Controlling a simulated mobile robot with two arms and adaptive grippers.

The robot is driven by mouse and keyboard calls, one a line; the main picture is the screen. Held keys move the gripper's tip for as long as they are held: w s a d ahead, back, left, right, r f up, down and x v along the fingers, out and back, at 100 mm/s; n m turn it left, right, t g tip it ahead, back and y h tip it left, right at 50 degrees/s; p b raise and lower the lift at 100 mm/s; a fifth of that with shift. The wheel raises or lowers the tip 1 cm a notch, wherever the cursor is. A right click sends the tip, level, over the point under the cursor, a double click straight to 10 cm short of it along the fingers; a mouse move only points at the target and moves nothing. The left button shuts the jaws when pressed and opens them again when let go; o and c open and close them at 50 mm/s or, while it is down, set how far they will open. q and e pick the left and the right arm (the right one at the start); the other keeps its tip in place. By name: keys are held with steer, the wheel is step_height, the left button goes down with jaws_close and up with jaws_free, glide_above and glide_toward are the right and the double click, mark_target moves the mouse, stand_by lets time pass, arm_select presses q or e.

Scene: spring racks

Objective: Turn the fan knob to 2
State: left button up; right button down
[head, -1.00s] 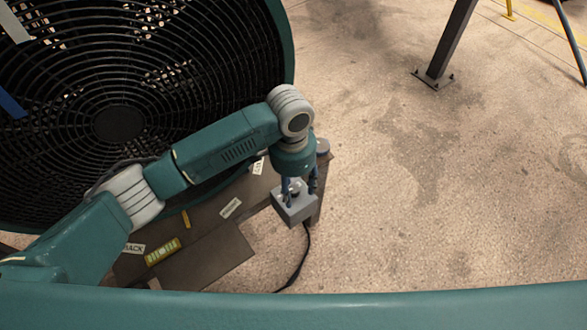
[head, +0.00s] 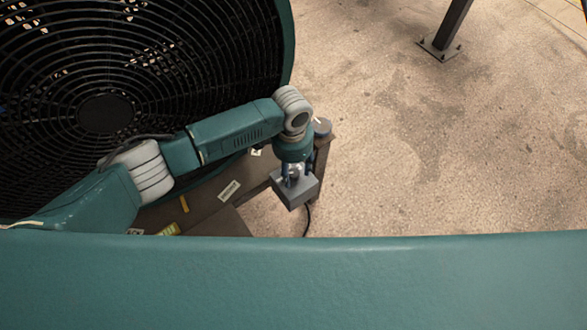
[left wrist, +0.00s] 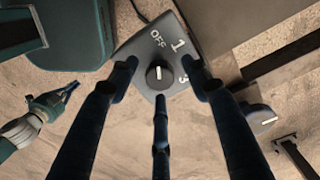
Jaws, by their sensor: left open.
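The fan's grey control box (head: 297,192) stands at the right end of the dark bench in the head view. In the left wrist view its face (left wrist: 146,50) shows OFF, 1 and 3; a 2 is not visible, with a finger over part of the face. The round dark knob (left wrist: 158,76) has a white mark pointing roughly up, toward OFF. My left gripper (head: 293,172) is open over the box, its fingers spread around the knob; contact is unclear. What seems to be my right gripper (left wrist: 62,98) shows at the left of the wrist view, its opening unclear.
A large black fan (head: 105,112) with a teal rim stands behind my left arm. A small round grey item (head: 322,127) with a white mark sits at the bench (head: 222,212) corner. A cord hangs below the box. A post (head: 448,30) stands on the open floor at right.

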arm_select(q)
steer(key=shift+f, duration=0.25)
steer(key=c, duration=1.1)
steer(key=shift+c, duration=0.2)
arm_select(e)
steer(key=shift+s+d, duration=0.2)
steer(key=shift+s, duration=0.15)
